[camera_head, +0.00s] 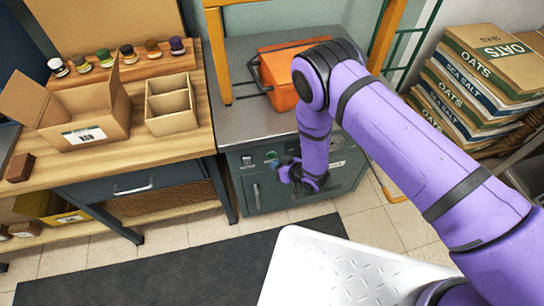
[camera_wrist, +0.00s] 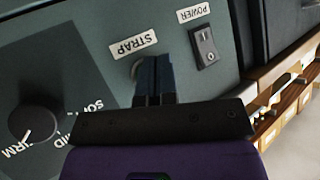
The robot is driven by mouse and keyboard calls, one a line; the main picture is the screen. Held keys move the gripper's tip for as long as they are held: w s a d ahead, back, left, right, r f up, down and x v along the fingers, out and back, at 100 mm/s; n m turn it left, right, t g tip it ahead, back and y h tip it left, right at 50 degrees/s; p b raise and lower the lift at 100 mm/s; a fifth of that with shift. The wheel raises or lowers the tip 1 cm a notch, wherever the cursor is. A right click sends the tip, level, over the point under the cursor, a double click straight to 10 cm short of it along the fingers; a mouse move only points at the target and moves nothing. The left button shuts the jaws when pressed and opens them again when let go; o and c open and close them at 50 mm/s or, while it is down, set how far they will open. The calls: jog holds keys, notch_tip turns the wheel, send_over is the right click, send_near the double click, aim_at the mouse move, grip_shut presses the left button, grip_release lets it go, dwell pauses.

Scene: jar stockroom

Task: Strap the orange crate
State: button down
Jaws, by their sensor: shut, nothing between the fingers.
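The orange crate (camera_head: 282,80) sits on top of the grey strapping machine (camera_head: 238,128), under an orange arch (camera_head: 216,50); my arm hides its right side. My gripper (camera_wrist: 153,68) is shut and empty at the machine's front panel. Its fingertips are just below the STRAP label (camera_wrist: 134,45) and cover most of a round button there; I cannot tell whether they touch it. The power switch (camera_wrist: 205,45) is right of the fingers. A black dial (camera_wrist: 34,122) marked SOFT, MID and FIRM points towards FIRM. In the head view my gripper (camera_head: 280,172) is small and dark.
A wooden bench (camera_head: 150,70) at left holds an open cardboard box (camera_head: 85,115), a divided box (camera_head: 170,105) and several small jars. Sacks of oats and salt (camera_head: 480,85) are stacked at right. A dark mat (camera_head: 190,270) lies on the floor before the machine.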

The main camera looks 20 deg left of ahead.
jog(key=shift+w+a, duration=0.2)
jog(key=shift+w, duration=0.15)
jog(key=shift+w+a, duration=0.25)
jog(key=shift+w, duration=0.1)
dwell(1.1)
dwell(0.4)
jog(key=shift+s+d, duration=0.45)
jog(key=shift+s, duration=0.25)
jog(key=shift+s+d, duration=0.45)
jog(key=shift+s, duration=0.25)
jog(key=shift+s+d, duration=0.4)
jog(key=shift+s, duration=0.35)
jog(key=shift+s+d, duration=0.45)
jog(key=shift+s, duration=0.25)
